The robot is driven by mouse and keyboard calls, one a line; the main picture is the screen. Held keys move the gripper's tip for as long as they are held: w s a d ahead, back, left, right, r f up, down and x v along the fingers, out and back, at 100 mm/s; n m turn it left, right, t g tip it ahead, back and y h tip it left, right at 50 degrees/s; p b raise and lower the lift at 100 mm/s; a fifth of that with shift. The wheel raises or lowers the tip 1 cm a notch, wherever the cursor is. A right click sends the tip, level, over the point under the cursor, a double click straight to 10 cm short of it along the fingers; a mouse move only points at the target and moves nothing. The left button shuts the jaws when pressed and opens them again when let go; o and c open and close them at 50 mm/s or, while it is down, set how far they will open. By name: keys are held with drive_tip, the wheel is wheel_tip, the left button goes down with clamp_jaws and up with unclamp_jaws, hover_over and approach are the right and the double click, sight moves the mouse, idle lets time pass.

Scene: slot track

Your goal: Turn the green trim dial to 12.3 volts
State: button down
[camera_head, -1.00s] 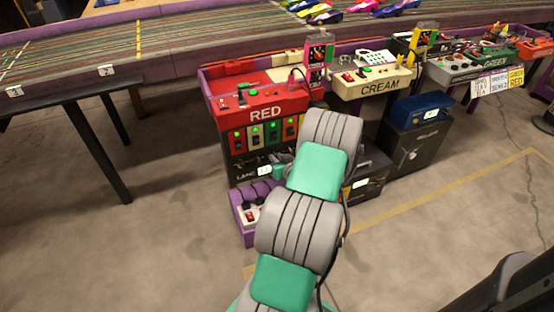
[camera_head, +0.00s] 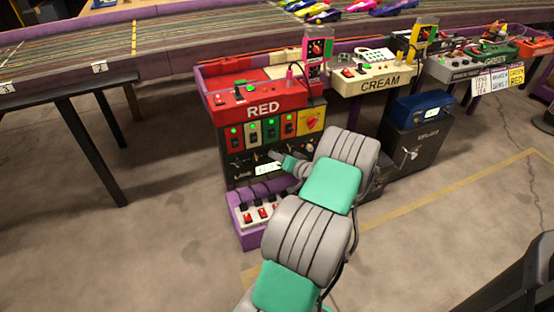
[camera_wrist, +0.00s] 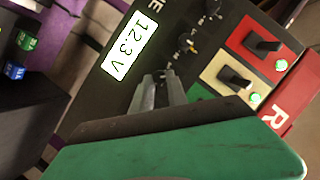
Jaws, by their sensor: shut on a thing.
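My gripper (camera_wrist: 160,82) is shut on the green trim dial (camera_wrist: 163,73), a small knob at the end of a row of knobs on the black panel. The fingers hide most of the dial, and I cannot make out its colour. The white display (camera_wrist: 130,45) beside the row reads 12.3 V. In the head view, my gripper (camera_head: 278,160) is at the lower front of the black box under the red RED station (camera_head: 262,108), just right of the display (camera_head: 268,169), whose digits are too small to read there.
Two other knobs (camera_wrist: 187,42) sit in line beside the held one. Red and cream switch plates (camera_wrist: 228,78) with lit green lamps are close by. A purple shelf with red switches (camera_head: 262,213) stands below. The CREAM station (camera_head: 375,82) is to the right.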

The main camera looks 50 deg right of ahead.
drive_tip(key=shift+m, duration=0.3)
drive_tip(key=c, duration=1.3)
unclamp_jaws()
drive_tip(key=p+v, duration=0.2)
drive_tip(key=v, duration=0.5)
drive_tip(key=shift+s+a, duration=0.15)
drive_tip(key=shift+s, duration=0.25)
